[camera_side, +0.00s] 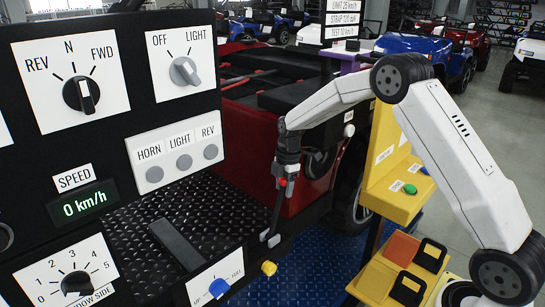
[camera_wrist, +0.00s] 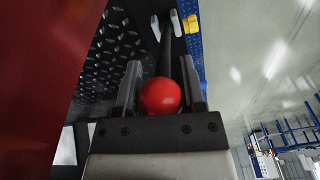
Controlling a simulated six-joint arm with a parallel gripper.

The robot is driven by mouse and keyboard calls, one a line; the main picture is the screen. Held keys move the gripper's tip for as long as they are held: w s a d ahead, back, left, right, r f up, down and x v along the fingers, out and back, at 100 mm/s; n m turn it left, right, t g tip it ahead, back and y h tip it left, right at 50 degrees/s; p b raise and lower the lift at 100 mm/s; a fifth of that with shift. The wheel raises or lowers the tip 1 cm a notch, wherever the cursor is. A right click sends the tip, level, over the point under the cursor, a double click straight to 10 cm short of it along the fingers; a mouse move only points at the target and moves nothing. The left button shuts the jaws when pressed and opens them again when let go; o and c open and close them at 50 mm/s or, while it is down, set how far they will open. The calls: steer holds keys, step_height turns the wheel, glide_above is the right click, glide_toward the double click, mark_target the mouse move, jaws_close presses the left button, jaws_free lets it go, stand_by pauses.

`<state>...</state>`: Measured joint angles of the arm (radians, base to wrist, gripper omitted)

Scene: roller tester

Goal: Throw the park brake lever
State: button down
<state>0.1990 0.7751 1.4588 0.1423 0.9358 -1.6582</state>
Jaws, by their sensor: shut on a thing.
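The park brake lever (camera_side: 275,213) is a thin black rod with a red knob, standing nearly upright from a small grey bracket by the edge of the black tread plate. My gripper (camera_side: 282,180) points down from above and is shut on the lever at its top. In the wrist view the red knob (camera_wrist: 161,96) sits between the two grey fingers of my gripper (camera_wrist: 160,88). The black rod (camera_wrist: 165,45) runs away from the knob toward the grey bracket. The fingers partly hide the sides of the knob and rod.
A black control panel (camera_side: 125,110) with switches and a 0 km/h display stands at left. A yellow knob (camera_side: 268,268) is close by the lever's foot. The red vehicle body (camera_side: 235,150) is behind my gripper. A yellow button stand (camera_side: 390,190) is at right.

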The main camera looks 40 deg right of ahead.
steer(key=shift+d, duration=0.1)
steer(key=shift+c, duration=0.9)
jaws_free()
steer(key=shift+a, duration=0.25)
